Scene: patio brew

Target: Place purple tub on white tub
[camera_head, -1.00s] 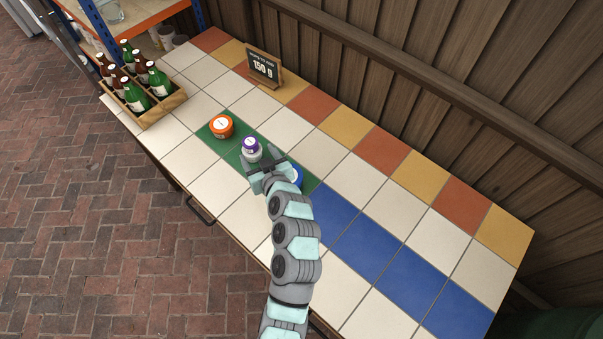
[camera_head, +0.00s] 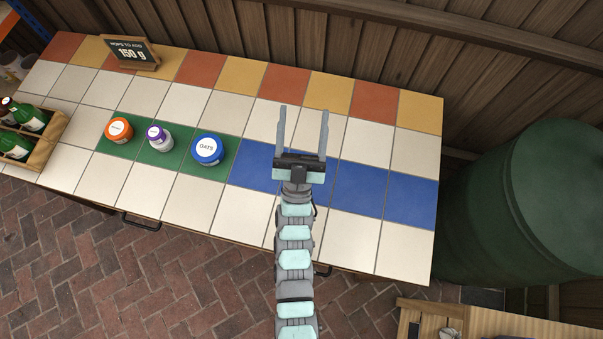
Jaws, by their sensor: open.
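The purple tub (camera_head: 155,132), with a pale round label on its lid, sits on top of the wider white tub (camera_head: 164,144). The stack looks upright and stands on the green tiles, between an orange tub and a blue tub. The purple tub hides most of the white tub's top. My gripper (camera_head: 304,111) is open and empty, its two fingers spread wide. It is over the blue and white tiles, well to the right of the stack and apart from it.
The orange tub (camera_head: 119,130) is left of the stack; the blue tub (camera_head: 207,149) labelled OATS is right of it. A bottle crate (camera_head: 46,143) stands at the left end. A "150 g" sign (camera_head: 131,53) stands at the back. The counter's right half is clear besides my arm.

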